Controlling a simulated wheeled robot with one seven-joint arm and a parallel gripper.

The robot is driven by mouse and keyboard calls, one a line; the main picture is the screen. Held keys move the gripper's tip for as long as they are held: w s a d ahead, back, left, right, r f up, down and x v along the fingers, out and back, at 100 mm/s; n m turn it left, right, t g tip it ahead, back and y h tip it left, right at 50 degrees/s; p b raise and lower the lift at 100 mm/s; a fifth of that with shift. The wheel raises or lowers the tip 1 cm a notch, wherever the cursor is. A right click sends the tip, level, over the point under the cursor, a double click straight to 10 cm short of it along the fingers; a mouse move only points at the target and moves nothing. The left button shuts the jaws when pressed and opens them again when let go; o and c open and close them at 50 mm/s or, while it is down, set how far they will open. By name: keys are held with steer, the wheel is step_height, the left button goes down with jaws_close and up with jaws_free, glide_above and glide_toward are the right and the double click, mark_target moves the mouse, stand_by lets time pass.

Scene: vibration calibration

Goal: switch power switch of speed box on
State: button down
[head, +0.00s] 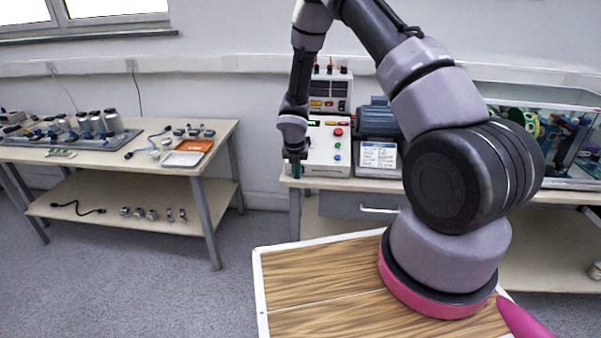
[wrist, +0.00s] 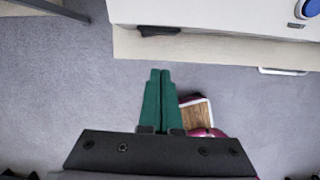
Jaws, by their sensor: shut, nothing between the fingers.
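A white control box (head: 330,150), which looks like the speed box, stands on the back table beside a dark motor-like unit. My gripper (head: 295,170) hangs in front of the box's left side, pointing down. In the wrist view, the green fingers of my gripper (wrist: 160,72) are together and empty, over the floor just off the table edge. The white box (wrist: 215,12) also shows there at the top, with a blue button and a small grey part. I cannot make out which part is the power switch.
A dark blue-grey unit (head: 376,120) with a label stands right of the box. A metered instrument (head: 331,90) is above or behind it. A glass-sided case (head: 545,130) is farther right. A left table (head: 115,165) holds parts and an orange tray (head: 194,146). Open floor lies between.

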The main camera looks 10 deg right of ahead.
steer(key=s+d+v, duration=0.1)
steer(key=v, duration=0.9)
steer(key=shift+a, duration=0.35)
steer(key=s+d+r+m+t, duration=0.1)
steer(key=s+d+r+m, duration=0.2)
steer(key=r+m, duration=0.45)
steer(key=s+d+r+m, duration=0.3)
steer(key=r+m, duration=0.2)
steer(key=r, duration=0.5)
steer(key=s+d+r+m+t, duration=0.1)
steer(key=s+d+r+m, duration=0.2)
steer(key=r+m, duration=0.4)
steer(key=s+r+m+t+y, duration=0.1)
steer(key=s+r+m, duration=0.5)
steer(key=s+m, duration=0.2)
steer(key=s+r+m+t+y, duration=0.1)
steer(key=s+r+m+y, duration=0.1)
steer(key=s+r+m, duration=0.5)
steer(key=s+m, duration=0.1)
steer(key=s, duration=0.3)
steer(key=shift+m+t, duration=0.3)
steer(key=shift+m, duration=0.05)
